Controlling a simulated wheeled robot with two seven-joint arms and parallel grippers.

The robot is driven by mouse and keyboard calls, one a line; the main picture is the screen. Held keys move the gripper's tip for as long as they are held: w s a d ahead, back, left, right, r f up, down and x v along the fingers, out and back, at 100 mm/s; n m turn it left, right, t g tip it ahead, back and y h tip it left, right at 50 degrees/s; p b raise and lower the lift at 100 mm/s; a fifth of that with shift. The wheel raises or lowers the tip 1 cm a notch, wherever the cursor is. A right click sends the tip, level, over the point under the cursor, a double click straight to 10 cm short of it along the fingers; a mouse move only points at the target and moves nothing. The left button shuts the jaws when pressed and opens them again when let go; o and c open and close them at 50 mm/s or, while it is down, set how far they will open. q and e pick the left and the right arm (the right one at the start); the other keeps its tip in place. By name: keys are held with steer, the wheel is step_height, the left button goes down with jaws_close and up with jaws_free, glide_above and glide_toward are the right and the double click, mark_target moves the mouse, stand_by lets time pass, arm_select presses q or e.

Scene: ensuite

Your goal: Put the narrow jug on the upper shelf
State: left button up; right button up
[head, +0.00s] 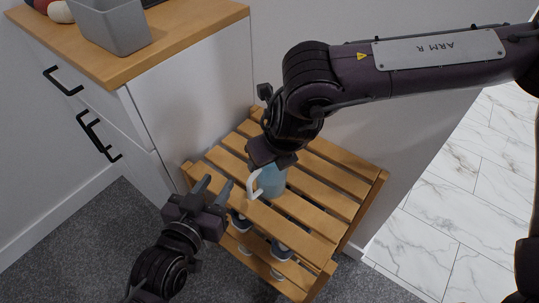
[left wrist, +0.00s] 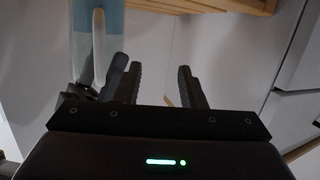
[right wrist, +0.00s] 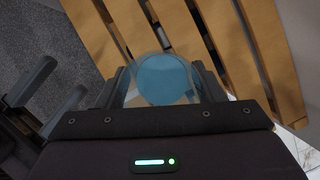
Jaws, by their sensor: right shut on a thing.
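The narrow jug (head: 272,180) is light blue with a white handle (head: 255,186). My right gripper (head: 272,158) reaches down over its top and is shut on it; the right wrist view shows the round blue jug (right wrist: 163,80) between its fingers. The jug is over the upper shelf (head: 327,181) of a slatted wooden rack; I cannot tell whether its base touches the slats. My left gripper (head: 215,187) is open and empty, left of the handle. In the left wrist view the jug (left wrist: 110,28) is beside its open fingers (left wrist: 160,82).
A white cabinet (head: 192,100) with a wooden top and black handles stands left of the rack. A grey bin (head: 113,27) is on it. Dark items (head: 280,249) sit on the rack's lower level. The upper slats right of the jug are clear.

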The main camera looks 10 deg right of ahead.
steer(key=o, duration=1.2)
steer(key=shift+c, duration=0.2)
steer(key=shift+r, duration=0.1)
